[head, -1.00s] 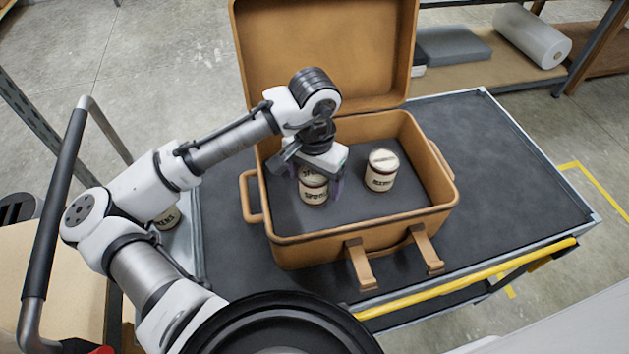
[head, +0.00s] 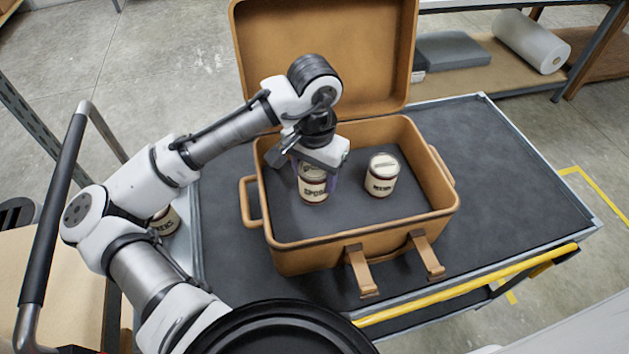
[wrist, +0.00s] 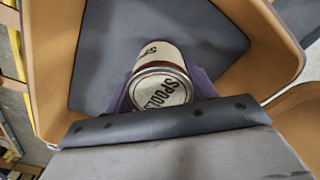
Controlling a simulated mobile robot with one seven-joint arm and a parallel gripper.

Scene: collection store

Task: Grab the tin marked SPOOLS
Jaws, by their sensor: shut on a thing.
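The tin marked SPOOLS (head: 313,187) is cream with dark lettering and a dark red rim. It is inside the open tan case (head: 345,240), on its left side. My gripper (head: 318,172) is shut on this tin from above, with purple fingers at its sides. In the wrist view the tin's lid (wrist: 160,92) reads SPOOLS, between the two fingers. Whether its base touches the case floor I cannot tell. A second cream tin (head: 381,175) stands upright to the right in the case, its label too small to read surely.
The case's lid (head: 325,50) stands open at the back. A third tin (head: 165,221) is left of the case, partly behind my arm. The cart's dark top (head: 510,180) is clear on the right. A yellow bar (head: 470,283) runs along the cart's front.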

